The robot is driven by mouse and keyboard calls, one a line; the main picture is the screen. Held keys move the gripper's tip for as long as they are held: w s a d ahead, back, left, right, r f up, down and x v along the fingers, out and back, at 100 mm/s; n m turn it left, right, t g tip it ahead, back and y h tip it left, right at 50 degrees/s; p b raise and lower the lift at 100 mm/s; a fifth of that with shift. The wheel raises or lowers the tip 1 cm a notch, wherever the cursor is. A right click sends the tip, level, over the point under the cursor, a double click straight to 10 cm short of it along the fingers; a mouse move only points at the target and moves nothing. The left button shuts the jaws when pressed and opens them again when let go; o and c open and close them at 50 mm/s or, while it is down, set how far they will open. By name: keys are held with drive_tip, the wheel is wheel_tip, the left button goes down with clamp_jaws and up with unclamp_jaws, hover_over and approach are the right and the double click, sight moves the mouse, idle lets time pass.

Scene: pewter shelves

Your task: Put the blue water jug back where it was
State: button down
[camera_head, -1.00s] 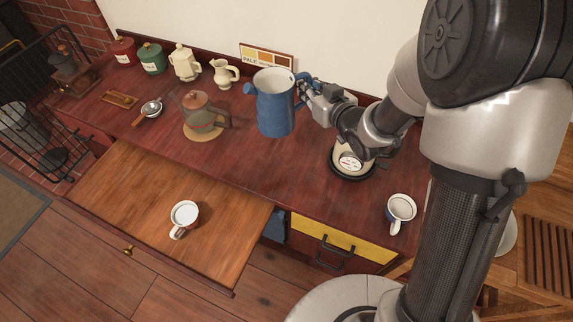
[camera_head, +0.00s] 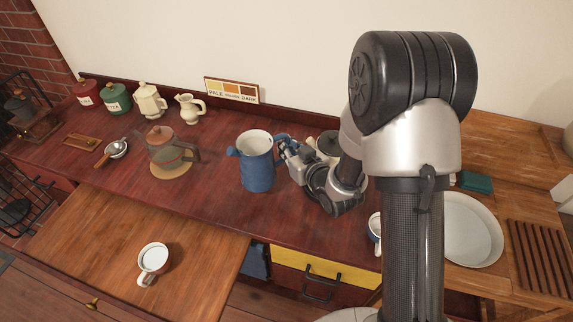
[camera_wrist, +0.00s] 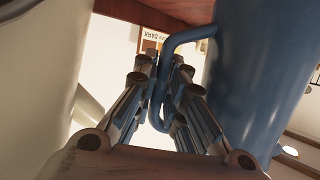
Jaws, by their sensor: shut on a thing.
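The blue water jug (camera_head: 257,168) is upright over the red-brown counter, right of the glass coffee press. My gripper (camera_head: 283,146) comes from the right and is shut on the jug's handle. In the wrist view, my gripper (camera_wrist: 160,95) has its fingers on both sides of the blue handle, and the jug's body (camera_wrist: 262,75) fills the right side. I cannot tell whether the jug's base touches the counter or hangs just above it.
The glass coffee press (camera_head: 168,152) stands on a round mat to the left. A cream pitcher (camera_head: 190,108) and canisters line the back, near the colour sign (camera_head: 231,90). A white mug (camera_head: 153,258) is on the pulled-out board. Another mug (camera_head: 375,228) is partly hidden by my arm.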

drive_tip(key=shift+f+b, duration=0.8)
drive_tip(key=shift+f, duration=1.85)
drive_tip(key=shift+f, duration=0.2)
drive_tip(key=c, duration=1.6)
unclamp_jaws()
drive_tip(key=shift+c, duration=0.2)
